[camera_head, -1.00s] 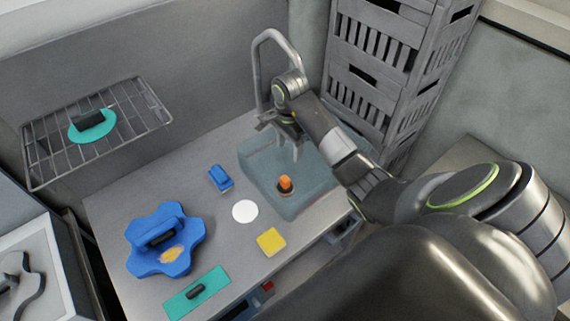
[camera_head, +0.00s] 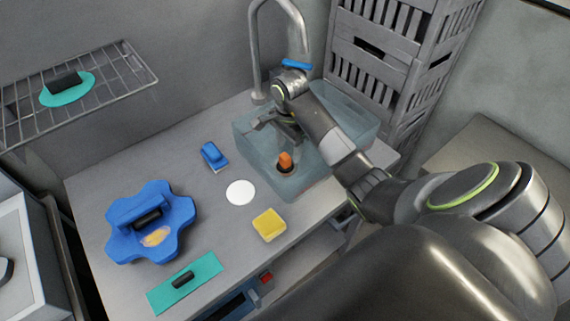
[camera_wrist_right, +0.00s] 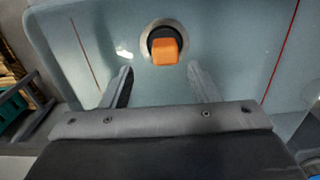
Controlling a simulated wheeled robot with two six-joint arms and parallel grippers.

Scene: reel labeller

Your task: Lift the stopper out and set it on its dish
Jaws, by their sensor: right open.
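The stopper (camera_head: 285,160) has an orange grip and a dark base and sits in the drain of the grey-blue sink basin (camera_head: 315,175). In the right wrist view the stopper (camera_wrist_right: 163,48) stands in a metal-rimmed drain. My right gripper (camera_head: 276,130) is over the basin, open and empty. In the right wrist view its fingers (camera_wrist_right: 160,70) are spread, with the stopper just beyond the tips and roughly centred between them. A flat white round dish (camera_head: 240,192) lies on the counter left of the basin. My left gripper is not in view.
A tap (camera_head: 256,60) rises behind the basin. A yellow sponge (camera_head: 269,225), a blue brush-like item (camera_head: 213,156), a blue lobed piece (camera_head: 180,212) and a teal plate (camera_head: 205,271) lie on the counter (camera_head: 235,135). Grey crates (camera_head: 385,50) stand behind right.

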